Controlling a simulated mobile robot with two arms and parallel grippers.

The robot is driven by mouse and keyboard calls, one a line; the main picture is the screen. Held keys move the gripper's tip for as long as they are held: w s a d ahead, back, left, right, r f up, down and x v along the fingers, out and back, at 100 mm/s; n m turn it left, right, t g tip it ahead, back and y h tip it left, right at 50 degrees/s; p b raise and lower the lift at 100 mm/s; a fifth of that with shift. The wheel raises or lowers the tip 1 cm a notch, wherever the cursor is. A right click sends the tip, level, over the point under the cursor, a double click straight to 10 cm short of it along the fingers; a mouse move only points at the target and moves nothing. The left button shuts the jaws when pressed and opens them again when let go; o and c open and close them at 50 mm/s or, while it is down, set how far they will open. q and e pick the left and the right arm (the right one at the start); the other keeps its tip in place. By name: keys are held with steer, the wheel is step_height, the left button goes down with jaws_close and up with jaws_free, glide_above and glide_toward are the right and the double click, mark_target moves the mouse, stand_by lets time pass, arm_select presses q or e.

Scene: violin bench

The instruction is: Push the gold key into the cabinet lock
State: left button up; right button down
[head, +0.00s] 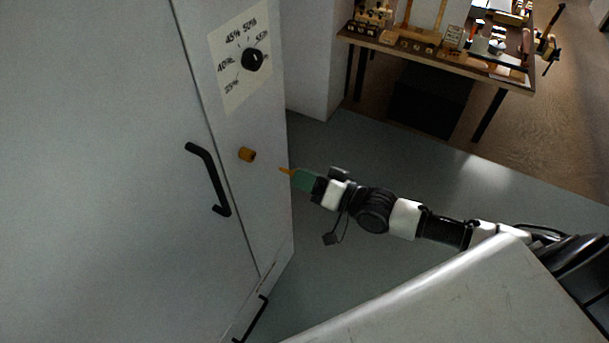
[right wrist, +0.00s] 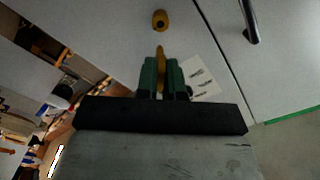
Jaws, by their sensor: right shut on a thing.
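The gold key (head: 286,171) sticks out from the tip of my right gripper (head: 306,180), which has green fingers. In the right wrist view, the key (right wrist: 160,66) lies between the green fingers of the right gripper (right wrist: 161,78), which are shut on it. The cabinet lock (head: 247,155) is a brass cylinder on the white cabinet front. The lock also shows in the right wrist view (right wrist: 160,20), with a dark hole, beyond the key tip. The key and lock are apart, with a gap between them. My left gripper is not in view.
The white cabinet (head: 120,200) has a black door handle (head: 209,180) left of the lock. A dial (head: 252,60) on a marked plate (head: 241,55) sits above the lock. A workbench (head: 440,55) with tools stands at the back. Open floor (head: 400,160) lies between.

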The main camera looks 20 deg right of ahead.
mark_target(291, 173)
steer(key=shift+w+a, duration=0.35)
steer(key=shift+w, duration=0.1)
steer(key=shift+b+x, duration=0.6)
steer(key=shift+x, duration=1.65)
steer(key=shift+b+x, duration=0.55)
steer(key=shift+x, duration=1.55)
